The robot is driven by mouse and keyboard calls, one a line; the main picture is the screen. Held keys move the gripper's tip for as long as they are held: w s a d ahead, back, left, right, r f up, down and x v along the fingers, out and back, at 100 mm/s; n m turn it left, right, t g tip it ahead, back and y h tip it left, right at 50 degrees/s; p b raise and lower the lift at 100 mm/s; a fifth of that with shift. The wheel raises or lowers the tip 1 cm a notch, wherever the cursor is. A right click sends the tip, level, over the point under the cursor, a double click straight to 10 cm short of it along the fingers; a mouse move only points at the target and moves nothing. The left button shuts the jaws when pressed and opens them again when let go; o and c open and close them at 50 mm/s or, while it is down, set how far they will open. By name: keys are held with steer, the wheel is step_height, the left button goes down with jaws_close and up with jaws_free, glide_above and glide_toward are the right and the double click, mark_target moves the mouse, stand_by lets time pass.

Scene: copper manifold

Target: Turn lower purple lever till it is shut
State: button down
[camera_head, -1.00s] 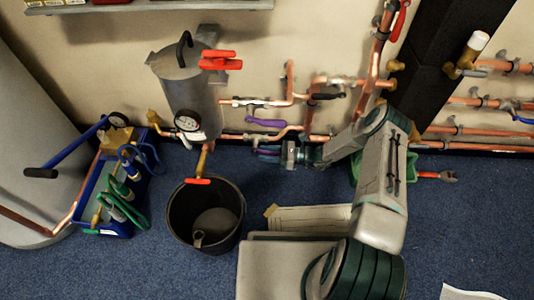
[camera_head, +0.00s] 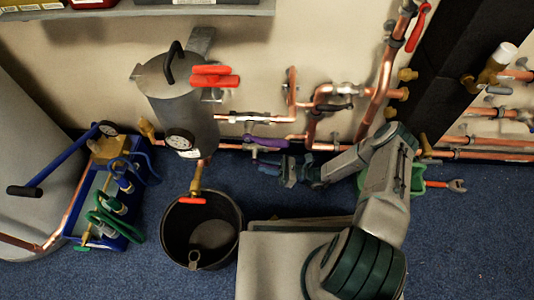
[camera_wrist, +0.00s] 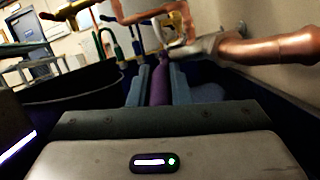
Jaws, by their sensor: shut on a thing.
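My gripper is shut on this lever. In the head view my gripper (camera_head: 270,166) is low at the wall, just under the upper purple lever (camera_head: 265,141). The fingers largely hide the lower lever there, and its exact angle to its pipe is hard to tell. The upper lever lies roughly along its pipe, apart from the gripper.
A grey tank (camera_head: 180,105) with a gauge and red handles stands left of the levers. A black bucket (camera_head: 203,228) is on the floor below it. A green tray (camera_head: 418,180) lies behind my forearm.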

steer(key=shift+a+f+t+y, duration=0.1)
steer(key=shift+f+t+y, duration=0.3)
steer(key=shift+y, duration=0.4)
steer(key=shift+a+f+y, duration=0.15)
steer(key=shift+f+y, duration=0.05)
steer(key=shift+y, duration=0.45)
steer(key=shift+a+f+y, duration=0.15)
steer(key=shift+f+y, duration=0.05)
steer(key=shift+y, duration=0.45)
steer(key=c, duration=1.3)
jaws_free()
steer(key=shift+c, duration=0.2)
steer(key=s+d+p, duration=0.1)
steer(key=d+p, duration=0.1)
steer(key=d, duration=1.1)
steer(key=shift+f, duration=0.4)
